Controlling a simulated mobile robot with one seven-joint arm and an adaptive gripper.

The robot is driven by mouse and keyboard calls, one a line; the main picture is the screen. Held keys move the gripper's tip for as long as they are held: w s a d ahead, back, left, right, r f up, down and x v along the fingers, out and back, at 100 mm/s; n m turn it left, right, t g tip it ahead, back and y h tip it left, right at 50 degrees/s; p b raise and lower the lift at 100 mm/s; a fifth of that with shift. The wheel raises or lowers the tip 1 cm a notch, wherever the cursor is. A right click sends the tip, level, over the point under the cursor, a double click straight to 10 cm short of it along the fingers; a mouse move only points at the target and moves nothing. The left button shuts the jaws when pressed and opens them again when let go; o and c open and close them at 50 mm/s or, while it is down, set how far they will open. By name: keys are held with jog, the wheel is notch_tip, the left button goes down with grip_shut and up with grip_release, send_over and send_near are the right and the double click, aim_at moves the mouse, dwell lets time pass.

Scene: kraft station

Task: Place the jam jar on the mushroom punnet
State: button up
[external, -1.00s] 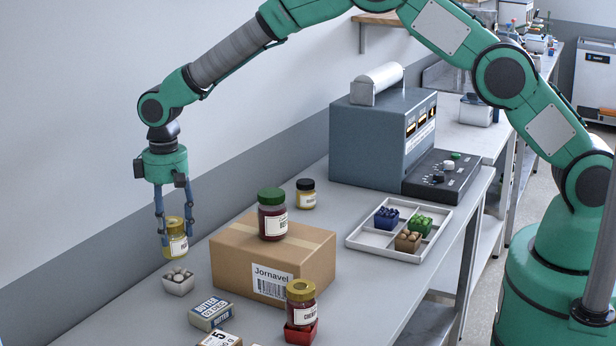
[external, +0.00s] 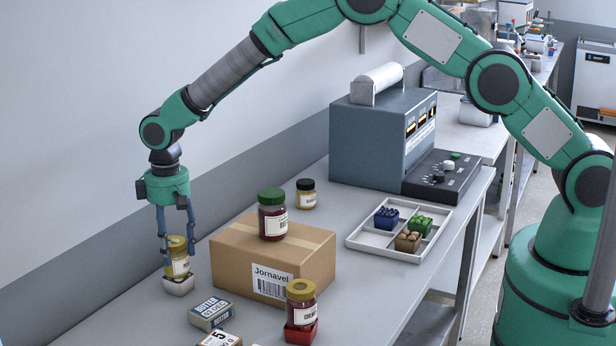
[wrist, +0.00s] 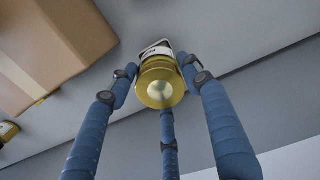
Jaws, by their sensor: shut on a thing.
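My gripper (external: 177,247) is at the left of the bench, its blue fingers shut around a jam jar (external: 178,263) with yellow contents, a gold lid and a pale label. The jar is upright. In the wrist view the fingers (wrist: 160,78) surround its gold lid (wrist: 160,92). The small white mushroom punnet (external: 179,286) is directly under the jar. The jar's base meets the punnet's top and hides the mushrooms; whether its weight rests there I cannot tell.
A cardboard box (external: 290,285) with a green-lidded jar (external: 272,213) on top stands just to the right. A butter pack (external: 211,313) lies in front. A gold-lidded red jar (external: 301,299) stands on a red punnet (external: 301,333). A white tray (external: 362,243) holds small punnets.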

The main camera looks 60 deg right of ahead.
dwell(0.3)
jog(key=o, duration=1.5)
notch_tip(320, 180, up, 12)
jog(key=shift+r, duration=0.1)
jog(key=shift+r, duration=0.1)
dwell(0.3)
